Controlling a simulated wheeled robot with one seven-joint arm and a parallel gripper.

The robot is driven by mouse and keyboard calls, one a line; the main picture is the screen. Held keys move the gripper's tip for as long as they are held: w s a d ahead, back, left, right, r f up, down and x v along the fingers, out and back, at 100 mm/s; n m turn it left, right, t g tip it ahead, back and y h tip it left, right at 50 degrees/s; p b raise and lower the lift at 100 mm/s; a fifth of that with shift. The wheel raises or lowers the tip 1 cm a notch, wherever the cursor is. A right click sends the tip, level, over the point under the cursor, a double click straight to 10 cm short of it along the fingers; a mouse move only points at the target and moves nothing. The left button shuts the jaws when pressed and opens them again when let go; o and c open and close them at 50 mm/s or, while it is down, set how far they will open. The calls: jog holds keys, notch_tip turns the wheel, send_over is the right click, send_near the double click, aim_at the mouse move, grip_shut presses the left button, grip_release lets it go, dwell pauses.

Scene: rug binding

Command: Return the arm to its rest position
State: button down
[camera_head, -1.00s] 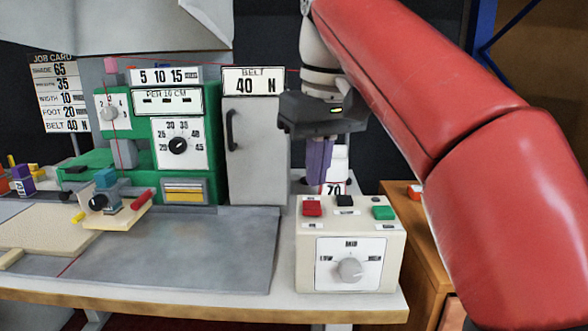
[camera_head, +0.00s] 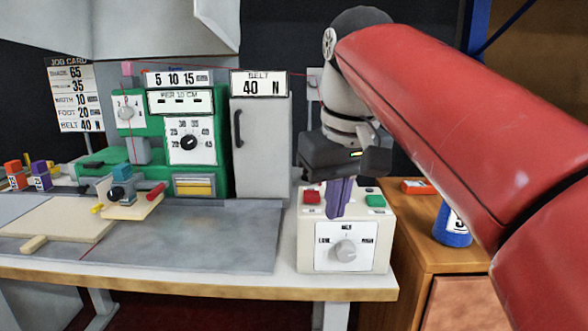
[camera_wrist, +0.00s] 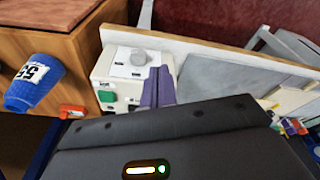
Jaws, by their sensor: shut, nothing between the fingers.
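My gripper (camera_head: 340,198) hangs from the red arm in the head view, pointing down with its purple fingers together and nothing between them. The fingers are in front of the cream control box (camera_head: 346,245) and hide the middle of its top. I cannot tell whether they touch it. In the wrist view, my gripper's purple fingers (camera_wrist: 158,88) are side by side, close to the control box (camera_wrist: 125,70).
The green machine (camera_head: 185,145) and grey belt cabinet (camera_head: 262,148) stand left of my gripper. The grey work plate (camera_head: 235,235) is bare in front.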

jog(key=s+d+f+m+t, duration=0.1)
jog(key=s+d+f, duration=0.2)
jog(key=f, duration=0.5)
jog(key=s+d+f+m+t, duration=0.1)
jog(key=s+d+f+m, duration=0.1)
jog(key=s+f, duration=0.3)
jog(key=s+d+f+m+t, duration=0.1)
jog(key=s+d+f, duration=0.3)
jog(key=f, duration=0.6)
jog(key=shift+d+f+h, duration=0.25)
jog(key=shift+f+h, duration=0.05)
jog(key=shift+f, duration=0.05)
